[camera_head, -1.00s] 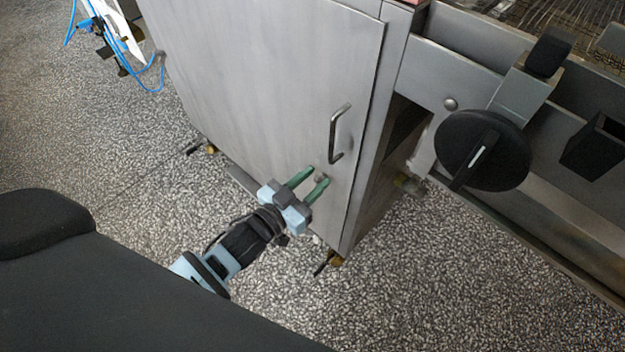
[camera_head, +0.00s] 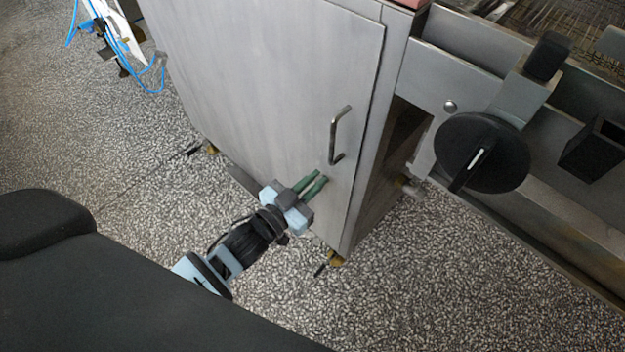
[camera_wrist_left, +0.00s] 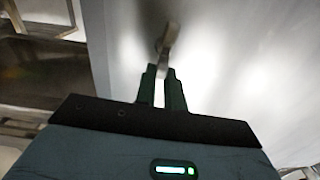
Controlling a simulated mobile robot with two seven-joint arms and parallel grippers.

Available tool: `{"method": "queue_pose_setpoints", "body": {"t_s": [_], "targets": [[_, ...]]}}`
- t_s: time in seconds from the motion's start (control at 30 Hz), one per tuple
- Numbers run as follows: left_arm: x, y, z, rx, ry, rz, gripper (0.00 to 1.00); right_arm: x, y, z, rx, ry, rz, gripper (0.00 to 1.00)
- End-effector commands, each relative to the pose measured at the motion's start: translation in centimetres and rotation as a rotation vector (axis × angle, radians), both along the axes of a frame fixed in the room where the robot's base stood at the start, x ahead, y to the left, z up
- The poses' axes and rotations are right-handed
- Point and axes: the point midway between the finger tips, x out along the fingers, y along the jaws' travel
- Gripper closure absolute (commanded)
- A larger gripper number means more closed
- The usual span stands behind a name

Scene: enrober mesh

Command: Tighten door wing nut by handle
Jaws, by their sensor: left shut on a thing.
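The metal cabinet door (camera_head: 265,90) is closed and carries a bar handle (camera_head: 336,137) near its right edge. My left gripper (camera_head: 318,178) is at the door just below and left of the handle, its green fingers close together. The fingers are shut on the wing nut, which they hide in the head view. In the left wrist view the fingertips (camera_wrist_left: 161,75) close on a small light metal piece, with the blurred metal handle (camera_wrist_left: 171,34) just beyond. The nut's turn angle cannot be told. My right gripper is not in view.
A black round knob (camera_head: 482,152) on a metal bracket stands to the right of the cabinet. A metal trough (camera_head: 560,215) runs along the right. A white stand with blue cables (camera_head: 124,36) is at the back left. The speckled floor is clear in front.

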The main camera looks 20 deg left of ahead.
Motion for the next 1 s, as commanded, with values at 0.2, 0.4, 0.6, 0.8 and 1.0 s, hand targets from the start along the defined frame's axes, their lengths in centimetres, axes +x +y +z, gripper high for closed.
{"method": "queue_pose_setpoints", "body": {"t_s": [0.2, 0.4, 0.6, 0.8, 1.0], "targets": [[-0.1, -0.4, 0.1, 0.135, -0.050, 0.000, 1.00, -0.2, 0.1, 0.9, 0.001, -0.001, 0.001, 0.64], [-0.3, -0.9, -0.1, 0.307, -0.111, -0.001, 1.00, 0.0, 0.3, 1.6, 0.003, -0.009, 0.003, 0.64], [-0.6, -1.4, -0.4, 0.486, -0.176, -0.002, 1.00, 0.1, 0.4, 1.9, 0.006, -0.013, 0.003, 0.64], [-0.7, -1.9, -0.9, 0.664, -0.239, -0.004, 1.00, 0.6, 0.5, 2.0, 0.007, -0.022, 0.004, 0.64], [-0.9, -2.2, -1.4, 0.843, -0.304, -0.005, 1.00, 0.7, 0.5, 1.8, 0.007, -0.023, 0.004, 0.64]]}}
